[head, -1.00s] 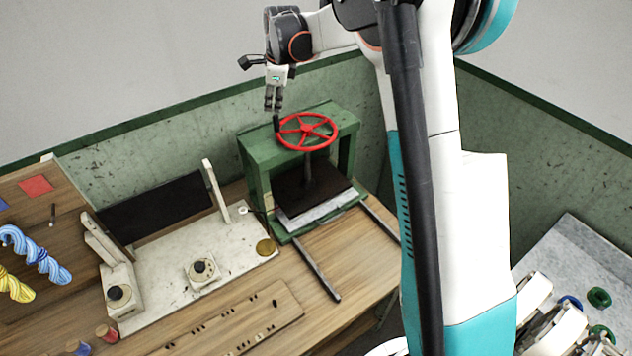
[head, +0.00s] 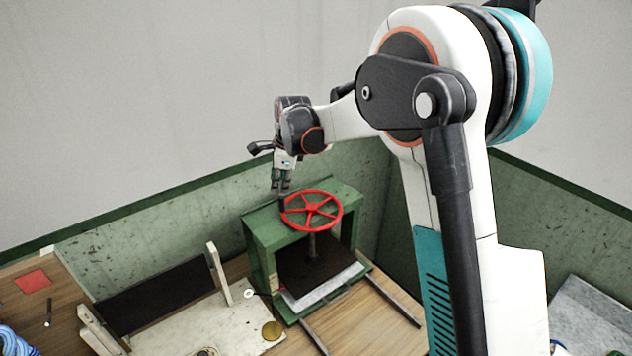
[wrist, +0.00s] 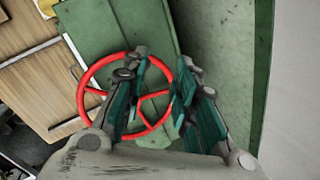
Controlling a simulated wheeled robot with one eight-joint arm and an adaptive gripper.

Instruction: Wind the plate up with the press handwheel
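The red handwheel (head: 311,210) sits on top of the green press frame (head: 262,240). Its dark upright handle (head: 282,204) is at the rim's left side. Below, a dark plate (head: 314,264) hangs on the central screw over a pale slab (head: 322,292); whether they touch is hard to tell. My gripper (head: 280,187) points down just above the handle. In the wrist view, my gripper (wrist: 162,68) has its fingers apart, over the red handwheel (wrist: 85,95), whose rim and spokes are partly hidden behind them. I see nothing held between the fingers.
Two dark rails (head: 392,300) extend from the press front. A pale bench board (head: 230,318) with upright posts and a dark panel (head: 155,297) stands left of the press. Green walls rise close behind it. A grey table (head: 590,315) is at the right.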

